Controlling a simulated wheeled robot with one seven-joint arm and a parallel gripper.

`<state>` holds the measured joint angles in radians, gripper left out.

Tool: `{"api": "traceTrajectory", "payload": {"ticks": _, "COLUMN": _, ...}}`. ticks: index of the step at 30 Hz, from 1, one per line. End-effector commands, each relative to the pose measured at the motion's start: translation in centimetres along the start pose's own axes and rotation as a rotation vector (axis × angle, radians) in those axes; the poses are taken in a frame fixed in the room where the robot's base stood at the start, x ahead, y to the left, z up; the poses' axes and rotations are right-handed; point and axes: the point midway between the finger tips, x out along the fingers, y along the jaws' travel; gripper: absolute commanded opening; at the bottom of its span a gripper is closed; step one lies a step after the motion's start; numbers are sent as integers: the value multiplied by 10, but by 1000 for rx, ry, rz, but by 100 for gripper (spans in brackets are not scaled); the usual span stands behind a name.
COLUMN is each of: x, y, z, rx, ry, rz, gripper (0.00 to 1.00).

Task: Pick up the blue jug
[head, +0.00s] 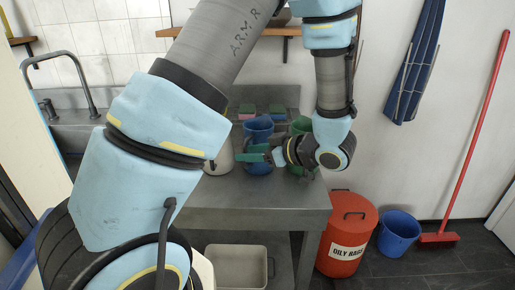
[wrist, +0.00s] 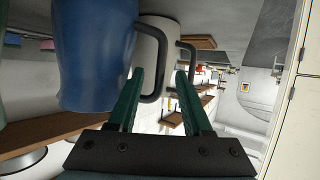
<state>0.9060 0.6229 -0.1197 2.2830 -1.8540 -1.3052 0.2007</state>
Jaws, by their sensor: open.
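The blue jug (head: 258,128) stands on the grey metal table, partly hidden by my gripper (head: 246,157) in the head view. In the wrist view the blue jug (wrist: 95,55) fills the upper left, close to the fingers. A dark handle beside it shows between the green fingertips of my gripper (wrist: 160,74). The fingers are apart and hold nothing; I cannot tell whether they touch the handle. A white jug (head: 217,163) stands left of the blue jug; it also shows behind it in the wrist view (wrist: 150,45).
A green jug (head: 300,124) stands just right of the blue jug, partly behind my arm. A red oily-rags bin (head: 346,230) and a blue bucket (head: 398,232) are on the floor right. The table's front is clear.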

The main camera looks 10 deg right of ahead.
Motion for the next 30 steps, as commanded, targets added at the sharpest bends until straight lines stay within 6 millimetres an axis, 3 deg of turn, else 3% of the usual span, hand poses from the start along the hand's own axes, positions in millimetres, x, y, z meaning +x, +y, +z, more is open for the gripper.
{"api": "traceTrajectory", "payload": {"ticks": 10, "x": 45, "y": 0, "z": -2, "rx": 1, "ry": 1, "rz": -3, "gripper": 50}}
{"api": "traceTrajectory", "payload": {"ticks": 19, "x": 51, "y": 0, "z": 0, "rx": 0, "ry": 1, "rz": 1, "gripper": 50}}
{"api": "traceTrajectory", "payload": {"ticks": 30, "x": 50, "y": 0, "z": 0, "rx": 0, "ry": 1, "rz": 0, "gripper": 9}}
